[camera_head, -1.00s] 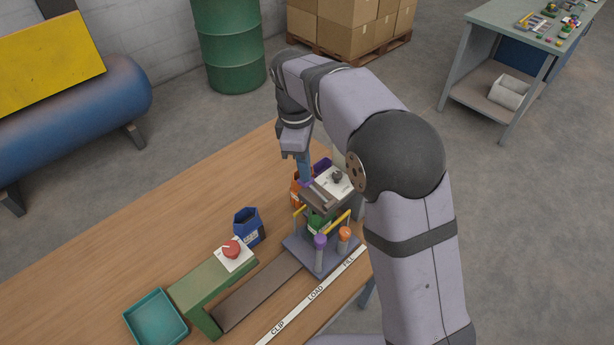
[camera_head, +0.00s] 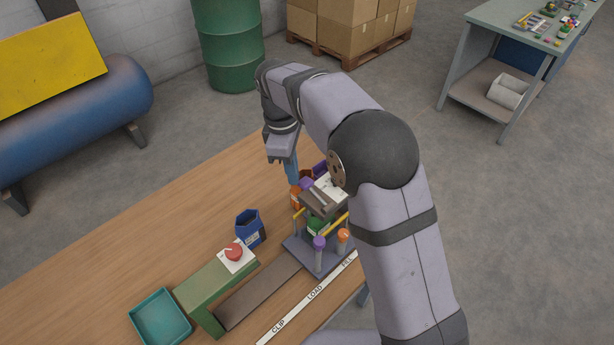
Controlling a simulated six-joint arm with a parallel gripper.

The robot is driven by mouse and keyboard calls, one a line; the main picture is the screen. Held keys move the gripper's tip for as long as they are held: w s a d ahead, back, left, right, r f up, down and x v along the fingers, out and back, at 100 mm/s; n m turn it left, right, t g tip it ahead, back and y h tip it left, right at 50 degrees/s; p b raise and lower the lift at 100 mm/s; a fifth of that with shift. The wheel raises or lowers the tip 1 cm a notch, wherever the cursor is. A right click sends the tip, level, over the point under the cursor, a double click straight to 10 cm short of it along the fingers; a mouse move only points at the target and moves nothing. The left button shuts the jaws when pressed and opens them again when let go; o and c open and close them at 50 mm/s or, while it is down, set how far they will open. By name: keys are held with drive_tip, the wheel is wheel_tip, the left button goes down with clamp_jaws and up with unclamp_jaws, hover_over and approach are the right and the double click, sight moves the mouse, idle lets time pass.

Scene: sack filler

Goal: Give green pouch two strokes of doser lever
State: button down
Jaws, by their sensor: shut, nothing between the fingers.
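The green pouch (camera_head: 316,229) stands under the doser at the FILL end of the track, partly hidden by the doser and the yellow rails. The doser (camera_head: 328,207) has a white top plate, partly behind my arm. A grey bar with a purple end, which looks like the doser lever (camera_head: 307,184), lies on its left side. My gripper (camera_head: 292,181) points down with its blue fingers shut and empty. It is just left of the purple end and looks apart from it, though the depth is hard to judge.
A blue pouch (camera_head: 249,231) stands left of the doser, and an orange pouch (camera_head: 295,199) stands behind it. A green clip unit with a red button (camera_head: 234,252) and a teal tray (camera_head: 160,319) are at the lower left. The left table top is clear.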

drive_tip(key=shift+r, duration=0.1)
wheel_tip(320, 180, up, 7)
drive_tip(key=b, duration=0.2)
drive_tip(key=shift+a, duration=0.35)
drive_tip(key=shift+r, duration=0.1)
idle(1.3)
wheel_tip(320, 180, up, 4)
drive_tip(key=p, duration=0.8)
hover_over(306, 186)
drive_tip(key=shift+w+a+f, duration=0.2)
drive_tip(key=shift+w+f, duration=0.15)
drive_tip(key=shift+f, duration=0.25)
drive_tip(key=shift+w+a+f, duration=0.2)
drive_tip(key=shift+w+f, duration=0.1)
drive_tip(key=shift+f, duration=0.25)
